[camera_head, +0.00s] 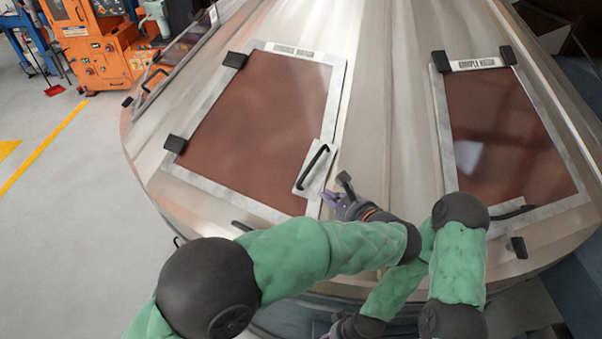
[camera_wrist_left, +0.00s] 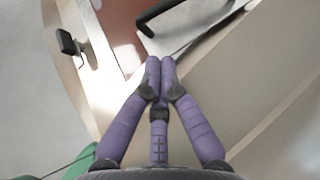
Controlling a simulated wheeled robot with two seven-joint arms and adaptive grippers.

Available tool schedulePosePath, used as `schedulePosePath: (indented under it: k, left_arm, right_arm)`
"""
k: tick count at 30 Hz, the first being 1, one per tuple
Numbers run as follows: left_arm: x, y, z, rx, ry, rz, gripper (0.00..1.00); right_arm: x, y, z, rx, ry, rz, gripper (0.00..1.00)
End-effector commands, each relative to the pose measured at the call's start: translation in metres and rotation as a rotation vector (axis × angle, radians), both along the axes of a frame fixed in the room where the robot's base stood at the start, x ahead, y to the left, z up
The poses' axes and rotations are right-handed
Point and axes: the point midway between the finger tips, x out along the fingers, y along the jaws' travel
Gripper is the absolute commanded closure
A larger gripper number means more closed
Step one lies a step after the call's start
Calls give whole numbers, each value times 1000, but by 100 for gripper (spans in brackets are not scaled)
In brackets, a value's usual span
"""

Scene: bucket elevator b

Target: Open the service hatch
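The left hatch (camera_head: 262,115) is a reddish-brown panel in a pale frame on the sloped metal housing and looks closed. Its label (camera_head: 293,51) is blurred. A black bar handle (camera_head: 313,166) sits on a pale plate at its lower right corner; it also shows at the top of the left wrist view (camera_wrist_left: 172,12). My left gripper (camera_head: 328,196) is just below the handle plate, apart from the bar. Its purple fingertips (camera_wrist_left: 161,62) are together with nothing seen between them. My right gripper (camera_head: 335,332) is mostly cut off at the bottom edge; its fingers cannot be judged.
A second hatch labelled sample hatch (camera_head: 505,135) is on the right, with its own black handle (camera_head: 513,212). Black hinges and latches stand out from the housing (camera_head: 385,110).

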Motion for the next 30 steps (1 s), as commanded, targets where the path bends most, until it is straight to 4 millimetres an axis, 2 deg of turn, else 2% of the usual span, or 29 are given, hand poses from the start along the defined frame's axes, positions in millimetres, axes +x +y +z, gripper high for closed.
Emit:
schedulePosePath:
  k: [5, 18, 24, 30]
  left_arm:
    - [9, 6, -5, 0, 2, 2, 100]
    - [66, 37, -32, 0, 2, 2, 100]
    - [78, 44, -38, 0, 1, 1, 100]
    - [81, 44, -39, -1, 1, -1, 100]
  right_arm:
    - [0, 0, 0, 0, 1, 0, 54]
    - [0, 0, 0, 0, 1, 0, 54]
    - [0, 0, 1, 0, 1, 0, 54]
    - [0, 0, 1, 0, 0, 0, 54]
